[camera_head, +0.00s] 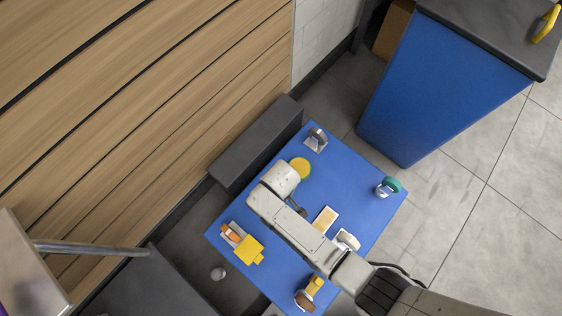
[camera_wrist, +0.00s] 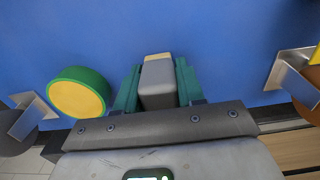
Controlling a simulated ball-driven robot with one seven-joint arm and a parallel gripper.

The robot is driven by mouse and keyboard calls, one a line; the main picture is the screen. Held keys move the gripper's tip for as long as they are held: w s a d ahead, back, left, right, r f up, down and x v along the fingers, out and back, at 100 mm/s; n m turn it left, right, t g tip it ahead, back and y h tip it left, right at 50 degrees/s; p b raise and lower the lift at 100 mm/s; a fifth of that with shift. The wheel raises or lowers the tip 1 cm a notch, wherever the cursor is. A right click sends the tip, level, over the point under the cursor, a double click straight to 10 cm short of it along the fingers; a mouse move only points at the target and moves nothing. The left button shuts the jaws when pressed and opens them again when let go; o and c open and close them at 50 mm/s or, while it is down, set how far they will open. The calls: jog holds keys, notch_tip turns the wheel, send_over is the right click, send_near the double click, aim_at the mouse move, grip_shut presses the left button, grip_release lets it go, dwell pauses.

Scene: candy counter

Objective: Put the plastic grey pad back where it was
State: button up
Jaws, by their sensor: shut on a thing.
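The grey pad (camera_wrist: 157,90) is between the two green fingers of my gripper (camera_wrist: 157,78) in the wrist view, over the blue table. A tan strip shows at its far end; I cannot tell if it is part of the pad. I cannot tell if the pad touches the table. In the head view my arm hides the gripper and the pad. A green-rimmed yellow disc (camera_wrist: 78,94) is to the left of the gripper, apart from it; it also shows in the head view (camera_head: 300,167).
The blue table (camera_head: 350,180) holds a metal bracket (camera_head: 316,138), a teal roll (camera_head: 388,187), a cream rectangle (camera_head: 326,219), a white round thing (camera_head: 348,240), a yellow block (camera_head: 250,248) and an orange-brown thing (camera_head: 231,234). A wooden wall and blue cabinet (camera_head: 440,85) stand nearby.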

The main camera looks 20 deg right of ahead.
jog(key=shift+f, duration=0.55)
jog(key=shift+f, duration=0.1)
jog(key=o, duration=0.9)
jog(key=shift+o, duration=0.2)
notch_tip(320, 180, up, 12)
jog(key=p, duration=0.6)
jog(key=s+d+r+m, duration=0.3)
jog(key=s+d+r, duration=0.3)
jog(key=d+r, duration=0.2)
jog(key=s+d+r+m+t, duration=0.1)
jog(key=s+d+r+m, duration=0.3)
jog(key=d, duration=0.9)
jog(key=s+r, duration=0.3)
jog(key=r, duration=0.1)
jog(key=shift+s, duration=0.25)
jog(key=shift+d, duration=0.1)
